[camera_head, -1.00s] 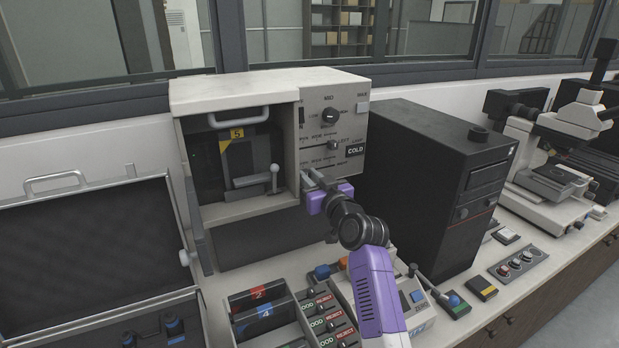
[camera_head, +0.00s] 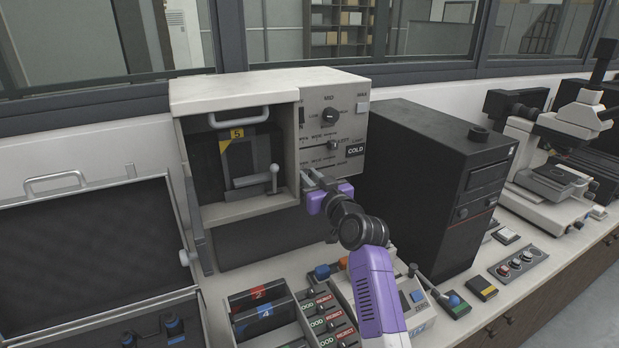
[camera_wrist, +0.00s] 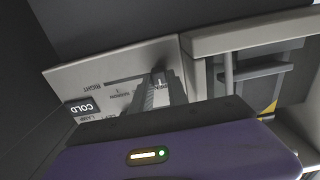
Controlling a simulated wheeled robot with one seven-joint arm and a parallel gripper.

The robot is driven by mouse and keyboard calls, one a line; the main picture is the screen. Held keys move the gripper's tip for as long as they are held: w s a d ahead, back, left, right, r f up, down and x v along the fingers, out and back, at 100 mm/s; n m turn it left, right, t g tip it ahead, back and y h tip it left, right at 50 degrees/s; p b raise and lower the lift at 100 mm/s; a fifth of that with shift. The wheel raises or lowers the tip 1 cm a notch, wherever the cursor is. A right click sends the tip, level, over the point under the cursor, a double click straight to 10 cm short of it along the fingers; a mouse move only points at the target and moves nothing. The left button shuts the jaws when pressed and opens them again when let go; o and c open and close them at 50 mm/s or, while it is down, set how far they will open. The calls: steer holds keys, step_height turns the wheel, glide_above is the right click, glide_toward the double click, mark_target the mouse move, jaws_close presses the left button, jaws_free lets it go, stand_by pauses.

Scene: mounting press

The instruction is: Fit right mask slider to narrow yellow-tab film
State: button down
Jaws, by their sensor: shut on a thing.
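The press (camera_head: 235,90) has a front panel with a black round knob (camera_head: 328,114) and two horizontal slider slots. The upper slider knob (camera_head: 332,144) is free. My gripper (camera_head: 309,177) is at the lower slot, near its left end by the press opening. In the wrist view, my gripper (camera_wrist: 161,85) is shut on the right mask slider, whose knob is mostly hidden between the fingers. The slot label "RIGHT" appears inverted there. The film with a yellow tab (camera_head: 236,133) marked 5 stands inside the opening. The exact slider mark is too small to read.
A pale lever (camera_head: 274,178) stands in the opening. A black cabinet (camera_head: 430,180) is close to the right of my arm. An open case (camera_head: 85,240) is at left, with labelled trays (camera_head: 263,298) in front. A "COLD" sign (camera_head: 355,150) is right of my gripper.

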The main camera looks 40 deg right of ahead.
steer(key=d+b, duration=0.1)
steer(key=d, duration=0.1)
steer(key=s+d+b, duration=0.1)
steer(key=d+b, duration=0.1)
steer(key=s+d+b, duration=0.1)
steer(key=d+b, duration=0.1)
steer(key=d, duration=0.1)
steer(key=shift+f, duration=0.2)
steer(key=shift+s+d+r, duration=0.1)
steer(key=shift+d+r, duration=0.05)
steer(key=shift+d, duration=0.2)
steer(key=c, duration=1.6)
jaws_free()
steer(key=shift+o, duration=0.2)
